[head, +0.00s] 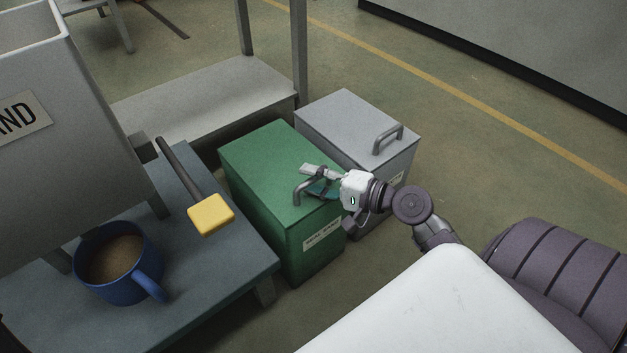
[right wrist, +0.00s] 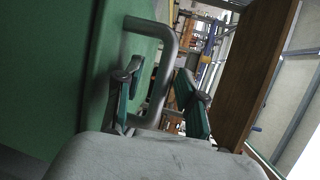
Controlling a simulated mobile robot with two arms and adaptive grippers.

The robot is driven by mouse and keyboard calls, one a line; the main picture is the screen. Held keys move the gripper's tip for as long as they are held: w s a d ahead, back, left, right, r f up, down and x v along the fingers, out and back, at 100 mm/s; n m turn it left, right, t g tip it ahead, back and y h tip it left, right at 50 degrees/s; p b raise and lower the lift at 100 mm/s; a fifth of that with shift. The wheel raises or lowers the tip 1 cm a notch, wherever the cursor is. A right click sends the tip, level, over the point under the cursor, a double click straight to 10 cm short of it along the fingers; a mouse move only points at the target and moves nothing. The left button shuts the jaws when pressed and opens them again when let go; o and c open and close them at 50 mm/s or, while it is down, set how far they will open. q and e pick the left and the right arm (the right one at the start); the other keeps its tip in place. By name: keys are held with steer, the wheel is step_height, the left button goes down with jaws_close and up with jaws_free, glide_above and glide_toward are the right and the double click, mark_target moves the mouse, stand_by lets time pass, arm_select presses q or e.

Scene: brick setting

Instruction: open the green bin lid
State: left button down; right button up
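The green bin (head: 262,165) stands on the floor at the middle of the head view, with its lid (head: 265,150) lying shut. A grey bar handle (head: 297,191) sits on the lid near its front edge and also shows in the right wrist view (right wrist: 168,62). My right gripper (head: 310,181) is at this handle, reaching in from the right. In the right wrist view its two fingers (right wrist: 158,90) are apart, with the handle's bar between them. A gap shows on at least one side, and I cannot tell whether either finger touches the bar. My left gripper is not in view.
A grey bin (head: 345,125) with its own handle stands close behind the green bin. At left, a low table (head: 215,275) holds a blue mug (head: 118,275), a yellow-ended tool (head: 211,215) and a large grey container (head: 75,140). Open floor lies beyond the bins.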

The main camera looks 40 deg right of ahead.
steer(key=shift+c, duration=0.2)
jaws_close()
stand_by(0.3)
